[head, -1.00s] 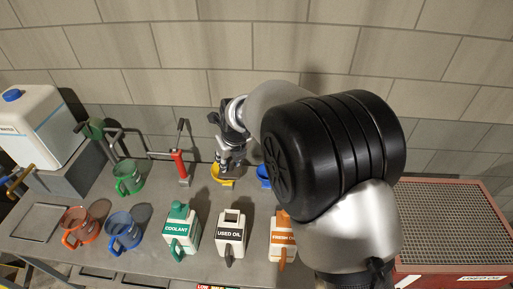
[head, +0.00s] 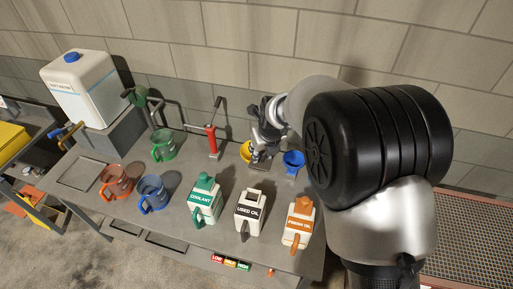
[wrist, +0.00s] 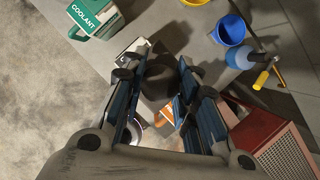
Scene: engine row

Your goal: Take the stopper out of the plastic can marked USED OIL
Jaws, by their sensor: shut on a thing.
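The white plastic can marked USED OIL (head: 249,213) stands upright on the grey bench, between two similar cans. Its top shows a dark square opening with no stopper in it. My gripper (head: 260,158) is behind the can, near the funnels and apart from it. In the wrist view my gripper (wrist: 158,88) is shut on a dark stopper (wrist: 160,75), held between the two fingers. Part of a white can (wrist: 132,50) shows behind the stopper; its label is mostly hidden.
The green-capped COOLANT can (head: 204,203) and the orange-capped FRESH OIL can (head: 298,225) flank it. A yellow funnel (head: 246,150) and a blue funnel (head: 293,162) are close to my gripper. Coloured jugs stand left. A red grated box (wrist: 275,140) is at the right.

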